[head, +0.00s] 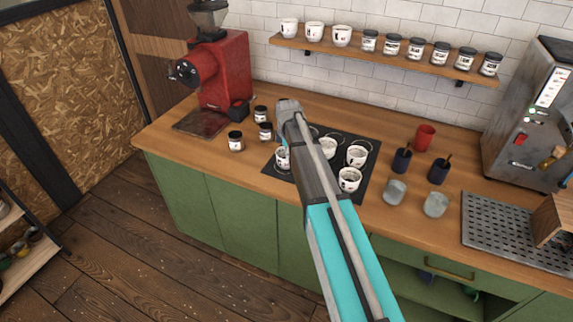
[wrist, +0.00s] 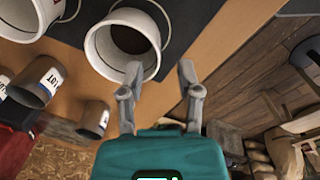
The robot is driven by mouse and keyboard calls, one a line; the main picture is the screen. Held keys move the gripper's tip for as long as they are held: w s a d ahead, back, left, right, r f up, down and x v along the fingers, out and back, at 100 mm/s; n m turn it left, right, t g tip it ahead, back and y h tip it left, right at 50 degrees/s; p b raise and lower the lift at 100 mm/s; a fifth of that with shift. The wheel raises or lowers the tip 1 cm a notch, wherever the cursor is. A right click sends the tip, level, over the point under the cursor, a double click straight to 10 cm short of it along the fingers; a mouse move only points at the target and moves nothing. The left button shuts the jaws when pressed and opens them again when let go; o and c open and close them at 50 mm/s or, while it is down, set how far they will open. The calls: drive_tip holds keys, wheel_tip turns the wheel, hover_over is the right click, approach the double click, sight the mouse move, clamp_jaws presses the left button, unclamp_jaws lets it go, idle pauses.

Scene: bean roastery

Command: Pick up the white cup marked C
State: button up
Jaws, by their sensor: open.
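Several white cups stand on a black mat (head: 312,181) on the wooden counter in the head view. One cup (head: 283,158) is at the mat's left, partly behind my arm; others are a back-right cup (head: 357,156) and a front-right cup (head: 349,179). I cannot read a C on any of them. In the wrist view, a white cup with dark contents (wrist: 128,38) lies just beyond my gripper (wrist: 160,68). My gripper is open and empty, its left fingertip close to that cup's rim; I cannot tell whether they touch.
Small labelled jars (head: 236,141) and a red grinder (head: 222,72) stand left of the mat. A red cup (head: 425,137), dark cups (head: 402,160) and grey cups (head: 395,191) stand right. A wall shelf (head: 385,61) holds white cups and jars. The counter's front edge is near.

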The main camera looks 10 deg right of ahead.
sight(288, 165)
drive_tip(key=shift+f, duration=0.45)
drive_tip(key=shift+w+f+b, duration=0.15)
drive_tip(key=shift+f+b, duration=1.1)
drive_tip(key=shift+b, duration=0.15)
drive_tip(key=shift+w+f+b, duration=0.1)
drive_tip(key=shift+f+b, duration=1.15)
drive_tip(key=shift+b, duration=0.1)
clamp_jaws()
